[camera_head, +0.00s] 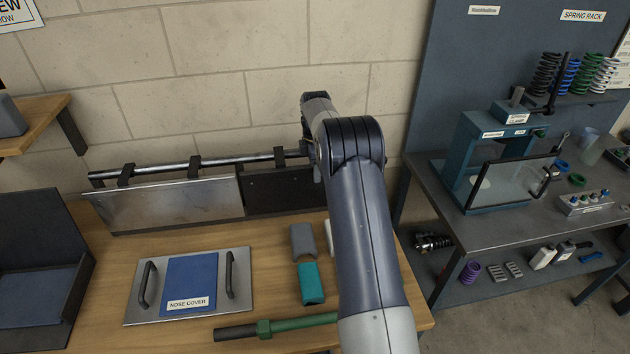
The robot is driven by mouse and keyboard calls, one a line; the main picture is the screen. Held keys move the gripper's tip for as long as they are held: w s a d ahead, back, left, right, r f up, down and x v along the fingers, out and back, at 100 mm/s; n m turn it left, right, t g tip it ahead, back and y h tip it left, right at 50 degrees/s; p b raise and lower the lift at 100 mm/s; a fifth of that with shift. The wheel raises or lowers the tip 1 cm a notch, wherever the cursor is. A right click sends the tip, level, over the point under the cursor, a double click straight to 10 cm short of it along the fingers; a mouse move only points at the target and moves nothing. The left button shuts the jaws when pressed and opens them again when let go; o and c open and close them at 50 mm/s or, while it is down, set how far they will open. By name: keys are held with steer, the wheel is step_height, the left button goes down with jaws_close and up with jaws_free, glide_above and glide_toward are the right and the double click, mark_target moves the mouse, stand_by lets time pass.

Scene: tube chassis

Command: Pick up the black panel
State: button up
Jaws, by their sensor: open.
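A black panel (282,191) stands upright at the back of the wooden bench, below a metal rail and beside a silver panel. Its right part is hidden behind my arm. My arm reaches from the bottom of the view up over the bench toward the back wall. My gripper is hidden behind my own arm links, so its distance to the black panel cannot be seen.
The silver panel (170,203) stands left of the black one; the rail (225,160) runs above both. A handled tray (238,262) with a blue nose cover (190,280), grey block (302,240), teal block (310,285) and green-handled tool (290,324) lie in front.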

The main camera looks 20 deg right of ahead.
jaws_close()
stand_by(0.4)
steer(key=shift+r, duration=0.1)
stand_by(0.9)
